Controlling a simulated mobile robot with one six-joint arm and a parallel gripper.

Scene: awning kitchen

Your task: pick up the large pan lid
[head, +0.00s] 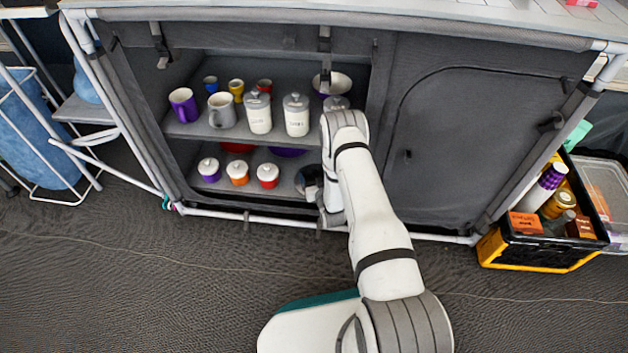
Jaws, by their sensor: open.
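I cannot make out the large pan lid for sure in the head view. My arm reaches up to the open left side of the grey fabric cabinet (420,130), then folds down in front of the lower shelf. My gripper (308,181) shows only as a small dark shape at the right end of that shelf, beside my white wrist. Its fingertips are too small and dark to see clearly, and nothing is visibly held. My arm hides the right part of the lower shelf.
Lidded jars (239,173) and a red bowl (237,147) stand on the lower shelf. The upper shelf holds mugs (222,111), white canisters (296,115) and a bowl (340,84). A full black-and-yellow crate (543,252) stands at right. The floor in front is clear.

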